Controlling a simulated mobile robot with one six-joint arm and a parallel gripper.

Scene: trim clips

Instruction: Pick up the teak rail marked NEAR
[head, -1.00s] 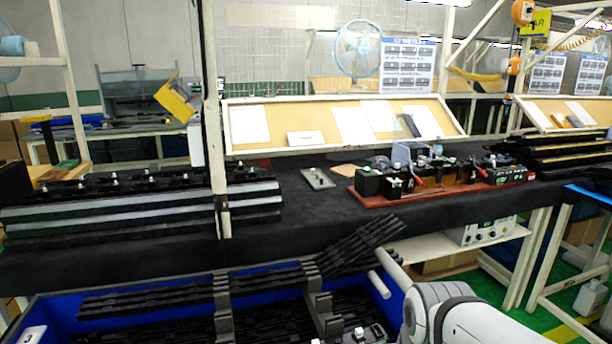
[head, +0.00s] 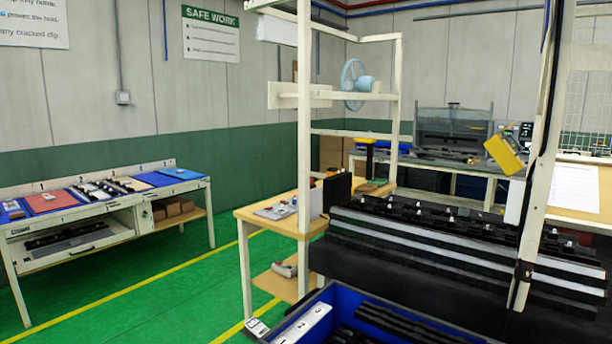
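No teak rail and no NEAR marking can be made out in the head view. Long black and silver rails (head: 430,257) are stacked along the front of the black-covered bench (head: 370,285) at the right, with small clips along the top. I cannot read any marks on them. My gripper and arm are out of view.
A blue bin (head: 335,297) holding dark parts stands low in front of the bench. A wooden side table (head: 272,208) with a white post is left of it. A table with numbered coloured mats (head: 50,200) stands far left. Green floor (head: 170,285) between them is clear.

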